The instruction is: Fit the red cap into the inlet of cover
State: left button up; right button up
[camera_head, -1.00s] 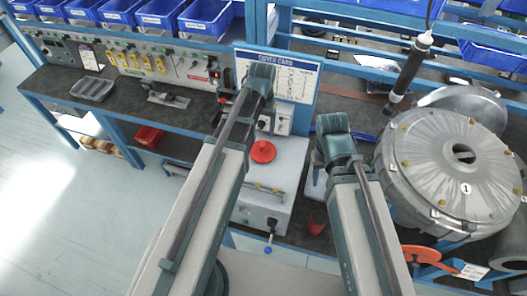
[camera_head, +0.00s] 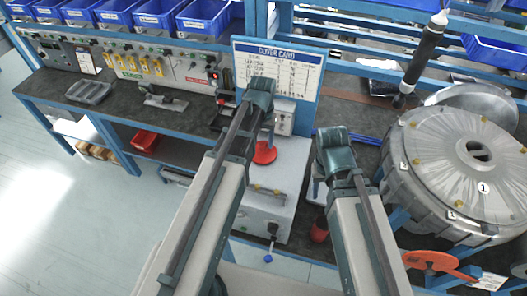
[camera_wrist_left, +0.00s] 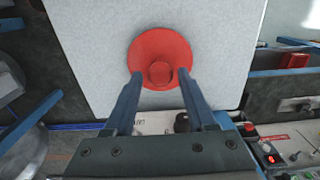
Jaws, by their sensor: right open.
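The red cap (camera_head: 264,154), a round disc with a central knob, lies on top of a light grey box (camera_head: 290,160). The left wrist view shows it whole (camera_wrist_left: 160,45). My left gripper (camera_head: 266,138) is over it, pointing down and partly hiding it. In the left wrist view its two fingers (camera_wrist_left: 161,76) are apart, one on each side of the knob; contact cannot be told. The silver round cover (camera_head: 450,190) stands at the right, with a dark inlet hole (camera_head: 480,149) in its upper face. My right gripper (camera_head: 319,172) is open, mostly hidden behind its own wrist, right of the box.
A hanging dark tool (camera_head: 424,55) is above and left of the cover. The cover card board (camera_head: 277,70) stands behind the box. A red cup (camera_head: 319,230) and an orange disc (camera_head: 430,260) are near the front. Blue bins line the back.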

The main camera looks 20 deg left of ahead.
aim_at(263, 143)
pick_arm(q)
grip_shut()
jog(key=shift+r+p, duration=1.95)
